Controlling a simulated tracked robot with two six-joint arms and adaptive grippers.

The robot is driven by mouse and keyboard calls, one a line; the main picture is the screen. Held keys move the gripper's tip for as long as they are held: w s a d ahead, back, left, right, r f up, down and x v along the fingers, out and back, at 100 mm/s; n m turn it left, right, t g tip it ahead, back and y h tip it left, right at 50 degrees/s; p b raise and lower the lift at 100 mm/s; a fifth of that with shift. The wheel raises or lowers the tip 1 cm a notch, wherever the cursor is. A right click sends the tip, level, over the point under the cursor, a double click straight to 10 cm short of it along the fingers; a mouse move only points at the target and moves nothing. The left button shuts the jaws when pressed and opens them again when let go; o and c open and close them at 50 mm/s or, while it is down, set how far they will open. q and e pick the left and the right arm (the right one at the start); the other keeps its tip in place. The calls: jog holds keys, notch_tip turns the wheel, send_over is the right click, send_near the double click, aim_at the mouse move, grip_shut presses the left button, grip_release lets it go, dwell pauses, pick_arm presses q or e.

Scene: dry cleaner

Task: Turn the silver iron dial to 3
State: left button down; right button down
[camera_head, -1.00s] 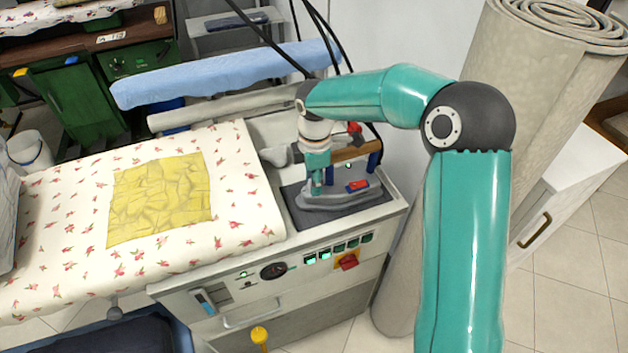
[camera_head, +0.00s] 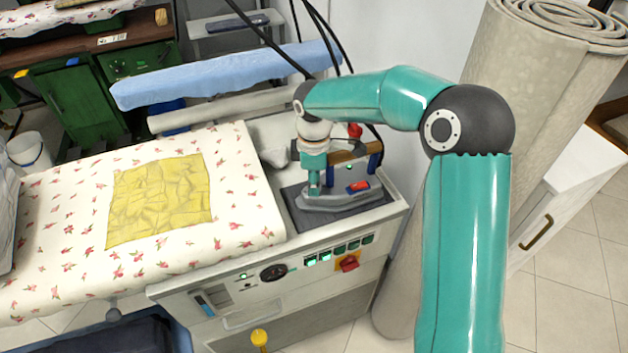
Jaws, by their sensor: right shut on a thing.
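The silver iron (camera_head: 340,200) rests flat on a dark pad (camera_head: 300,222) at the right end of the ironing unit. It has a brown wooden handle (camera_head: 352,152), blue posts and a red part on its top at the right. My right gripper (camera_head: 314,192) points down at the left part of the iron and is shut on its dial. The fingers hide the dial, so its number cannot be read. My left gripper is not in view.
A floral ironing board (camera_head: 60,230) with a yellow cloth (camera_head: 162,198) lies to the left. The unit's front has a gauge, green switches and a red knob (camera_head: 348,263). A rolled carpet (camera_head: 545,80) stands behind my right arm. Black cables hang above the iron.

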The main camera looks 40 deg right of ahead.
jog(key=c, duration=0.8)
grip_release()
jog(key=shift+c, duration=0.2)
notch_tip(320, 180, up, 12)
jog(key=shift+s+a, duration=0.15)
jog(key=shift+a, duration=0.1)
